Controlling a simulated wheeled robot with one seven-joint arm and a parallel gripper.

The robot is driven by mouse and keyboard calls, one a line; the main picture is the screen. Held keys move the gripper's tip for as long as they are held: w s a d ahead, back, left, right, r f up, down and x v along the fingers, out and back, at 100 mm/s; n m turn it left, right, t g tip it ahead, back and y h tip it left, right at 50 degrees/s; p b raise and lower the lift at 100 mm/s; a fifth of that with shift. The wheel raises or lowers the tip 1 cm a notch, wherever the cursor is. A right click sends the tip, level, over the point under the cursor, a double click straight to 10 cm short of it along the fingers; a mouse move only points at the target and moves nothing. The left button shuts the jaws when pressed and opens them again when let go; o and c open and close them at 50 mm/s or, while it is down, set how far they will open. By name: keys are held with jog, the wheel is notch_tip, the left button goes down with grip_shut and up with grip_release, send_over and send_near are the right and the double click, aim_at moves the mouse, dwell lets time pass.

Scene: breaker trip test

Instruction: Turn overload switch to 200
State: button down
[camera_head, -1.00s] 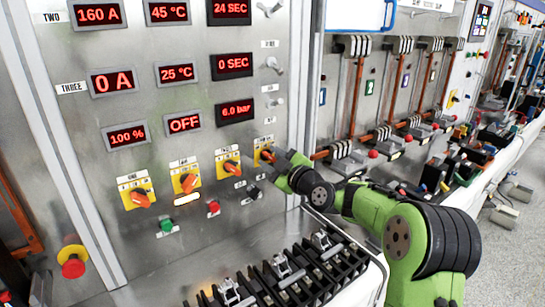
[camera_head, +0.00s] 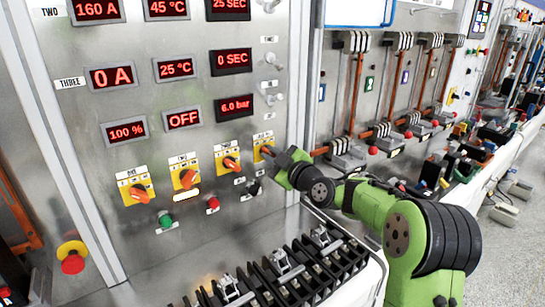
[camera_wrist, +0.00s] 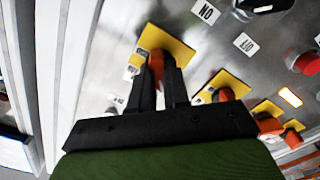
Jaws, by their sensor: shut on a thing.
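A row of orange rotary switches on yellow plates runs along the steel panel. My gripper (camera_head: 272,154) is at the rightmost switch (camera_head: 263,142) in the head view, and its fingers hide most of that knob. In the wrist view, the two black fingers (camera_wrist: 162,84) are shut on an orange knob (camera_wrist: 154,62), one on each side, in front of its yellow plate (camera_wrist: 178,48). The markings around this knob are too small or covered to read, so its setting cannot be told.
Further orange switches (camera_head: 231,164) sit to the left. Below them are a green button (camera_head: 166,221), a red button (camera_head: 213,203) and a black knob (camera_head: 254,189). A red emergency stop (camera_head: 72,263) is at lower left. Black terminal blocks (camera_head: 290,275) stand below my arm.

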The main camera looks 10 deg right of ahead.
jog(key=m+b, duration=0.2)
jog(key=m, duration=0.2)
jog(key=shift+r, duration=0.1)
jog(key=m, duration=0.4)
jog(key=shift+r, duration=0.15)
jog(key=shift+d+m+p, duration=0.2)
jog(key=shift+m+p, duration=0.25)
jog(key=shift+m, duration=3.95)
jog(key=c, duration=1.1)
grip_release()
jog(key=shift+w, duration=0.1)
jog(key=shift+c, duration=0.2)
jog(key=shift+o, duration=0.2)
jog(key=shift+w, duration=0.1)
jog(key=b+v, duration=0.2)
jog(key=v, duration=1.3)
jog(key=shift+s, duration=0.4)
